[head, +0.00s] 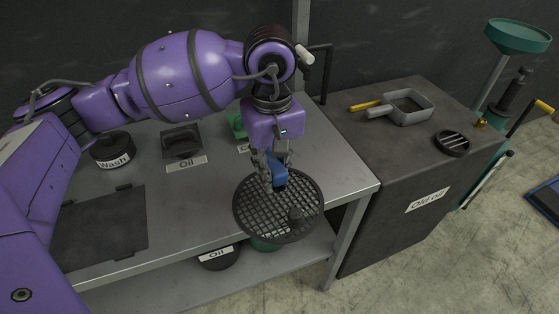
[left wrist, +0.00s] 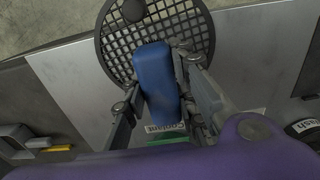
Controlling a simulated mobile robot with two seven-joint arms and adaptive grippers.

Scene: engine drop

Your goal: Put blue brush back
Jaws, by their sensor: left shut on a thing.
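The blue brush (head: 279,178) is between the fingers of my left gripper (head: 272,170), which is shut on it. In the left wrist view the blue brush (left wrist: 157,85) shows as a blue block between the fingers (left wrist: 155,95). Its lower end is hard to make out. In the head view the brush is above or at the far part of a round dark mesh grate (head: 250,212); I cannot tell whether they touch. The grate is at the table's front edge and carries a small dark knob (head: 294,215). My right gripper is not in view.
The grey table (head: 190,215) holds a Wash container (head: 112,150), an Oil tray (head: 181,142) and a green item (head: 237,125). A dark mat (head: 100,225) lies at left. The Old oil cabinet (head: 380,190) stands right, with a grey pan (head: 408,106) on top.

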